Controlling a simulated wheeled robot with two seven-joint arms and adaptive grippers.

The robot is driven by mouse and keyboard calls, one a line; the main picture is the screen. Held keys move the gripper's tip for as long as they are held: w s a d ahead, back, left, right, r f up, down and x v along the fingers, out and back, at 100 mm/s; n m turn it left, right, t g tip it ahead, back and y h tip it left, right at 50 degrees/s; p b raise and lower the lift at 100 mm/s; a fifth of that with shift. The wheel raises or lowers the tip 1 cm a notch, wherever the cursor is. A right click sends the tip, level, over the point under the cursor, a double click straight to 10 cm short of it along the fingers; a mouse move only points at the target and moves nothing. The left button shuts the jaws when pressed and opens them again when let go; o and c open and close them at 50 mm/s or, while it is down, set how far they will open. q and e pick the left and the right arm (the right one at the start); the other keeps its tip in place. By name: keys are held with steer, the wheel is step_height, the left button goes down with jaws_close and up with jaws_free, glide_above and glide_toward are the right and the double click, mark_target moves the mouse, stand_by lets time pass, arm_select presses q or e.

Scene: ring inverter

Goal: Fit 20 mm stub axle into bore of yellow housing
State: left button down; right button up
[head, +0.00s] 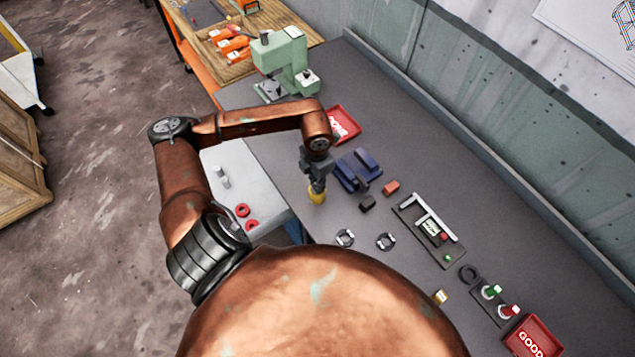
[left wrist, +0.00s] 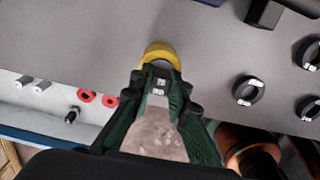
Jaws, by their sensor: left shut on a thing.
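The yellow housing (head: 317,196) is at the tips of my left gripper (head: 317,184), above or on the grey bench; I cannot tell whether it touches. In the left wrist view the yellow housing (left wrist: 160,50) shows as a rounded yellow rim just beyond the left gripper's tips (left wrist: 159,82), which are shut on it. Its bore is mostly hidden. Two pale grey cylinders (head: 222,179) stand on the white side surface; they look like stub axles, and I cannot tell which is 20 mm. They also show in the left wrist view (left wrist: 32,84). My right gripper is not in view.
Two red rings (head: 242,211) lie on the white surface (head: 262,190). Blue blocks (head: 357,170), two black ring clamps (head: 345,238), a black fixture (head: 447,250) and a red GOOD tray (head: 532,338) are on the bench. A green press (head: 283,62) stands at the far end.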

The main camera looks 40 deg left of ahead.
arm_select(q)
steer(key=shift+f, duration=0.1)
steer(key=c, duration=1.8)
jaws_free()
steer(key=shift+o, duration=0.2)
step_height(320, 180, up, 12)
steer(key=shift+d, duration=0.1)
